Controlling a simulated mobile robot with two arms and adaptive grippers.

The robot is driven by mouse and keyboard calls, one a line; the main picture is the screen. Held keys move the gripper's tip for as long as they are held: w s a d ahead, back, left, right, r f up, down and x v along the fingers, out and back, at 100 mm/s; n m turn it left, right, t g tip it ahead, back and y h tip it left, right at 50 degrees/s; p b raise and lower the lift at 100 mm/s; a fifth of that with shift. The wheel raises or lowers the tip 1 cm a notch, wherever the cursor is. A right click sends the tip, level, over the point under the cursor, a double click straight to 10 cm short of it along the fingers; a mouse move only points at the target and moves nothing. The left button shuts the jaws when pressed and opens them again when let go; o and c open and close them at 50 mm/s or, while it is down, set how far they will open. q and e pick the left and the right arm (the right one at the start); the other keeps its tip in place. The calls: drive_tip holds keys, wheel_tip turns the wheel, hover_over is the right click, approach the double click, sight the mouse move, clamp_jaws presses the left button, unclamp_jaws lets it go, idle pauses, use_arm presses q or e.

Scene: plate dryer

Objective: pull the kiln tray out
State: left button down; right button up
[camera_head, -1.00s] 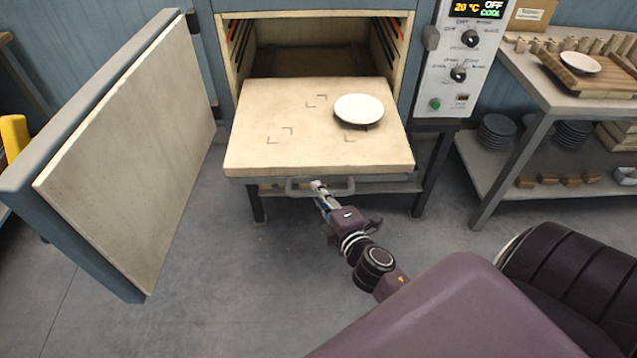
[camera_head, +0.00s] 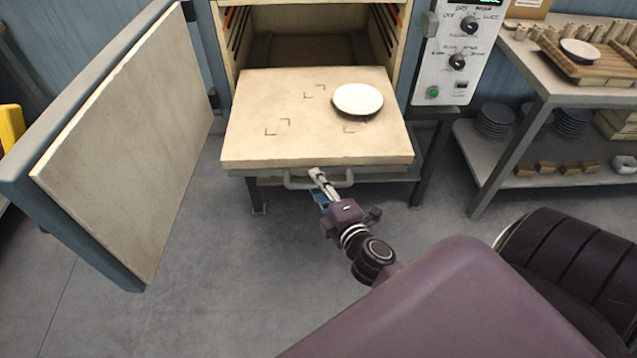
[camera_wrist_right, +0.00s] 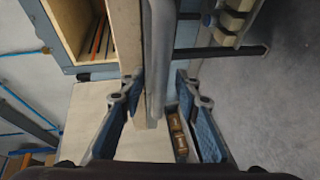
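The kiln tray (camera_head: 250,140) is a pale slab standing well out of the kiln's open mouth (camera_head: 310,48). A white plate (camera_head: 357,99) lies on its right half, near dark corner marks. A grey bar handle (camera_head: 298,183) runs along the tray's front; it also shows upright in the right wrist view (camera_wrist_right: 157,60). My right gripper (camera_head: 316,174) is at the handle. In the right wrist view its fingers (camera_wrist_right: 158,85) stand apart on either side of the bar, with gaps showing, so it is around the bar but not closed. My left gripper is out of view.
The kiln door (camera_head: 130,150) stands wide open at the left. The control panel (camera_head: 450,60) is right of the opening. A shelf table (camera_head: 545,85) with boards, plates and blocks stands at the right. The floor (camera_head: 220,270) before the tray is clear.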

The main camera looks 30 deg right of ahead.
drive_tip(key=v, duration=1.2)
idle(0.3)
drive_tip(key=s+a+f+m+g+y, duration=0.1)
drive_tip(key=s+a+f+m+g, duration=0.15)
drive_tip(key=f, duration=0.85)
drive_tip(key=s+a+f+m+g, duration=0.2)
drive_tip(key=s+f, duration=0.2)
drive_tip(key=f, duration=0.7)
drive_tip(key=s+a+f+m+g+y, duration=0.1)
drive_tip(key=s+a+f+m+g, duration=0.2)
drive_tip(key=f, duration=0.8)
drive_tip(key=s+f+m+g, duration=0.2)
drive_tip(key=s+f+g, duration=0.1)
drive_tip(key=s+f, duration=0.5)
drive_tip(key=s+d+f+m+g, duration=0.1)
drive_tip(key=s+f+m+g, duration=0.2)
drive_tip(key=s+f, duration=0.5)
drive_tip(key=s+g, duration=0.1)
drive_tip(key=s, duration=0.4)
drive_tip(key=shift+s+d, duration=0.35)
drive_tip(key=shift+s, duration=0.05)
drive_tip(key=shift+m, duration=0.25)
